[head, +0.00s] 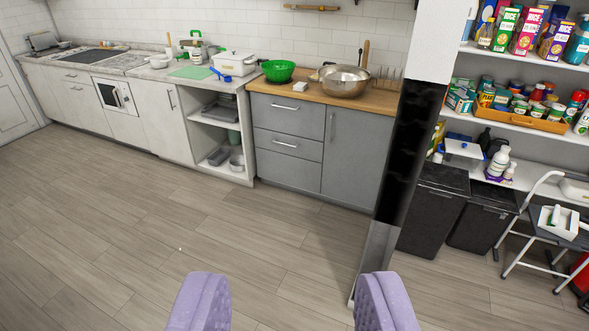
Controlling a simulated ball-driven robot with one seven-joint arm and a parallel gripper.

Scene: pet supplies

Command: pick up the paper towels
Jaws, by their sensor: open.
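I cannot make out any paper towels for certain in the head view. My gripper (292,302) shows at the bottom edge as two purple fingers set wide apart. It is open, with only bare wood-look floor seen between the fingers. It is well away from the counters and shelves.
Grey cabinets (290,143) carry a green colander (278,71) and a metal bowl (344,82). A black-and-white post (410,120) stands to the right. Beyond it are stocked shelves (520,62), dark bins (433,208) and a step stool (540,225). The floor (150,225) at left is clear.

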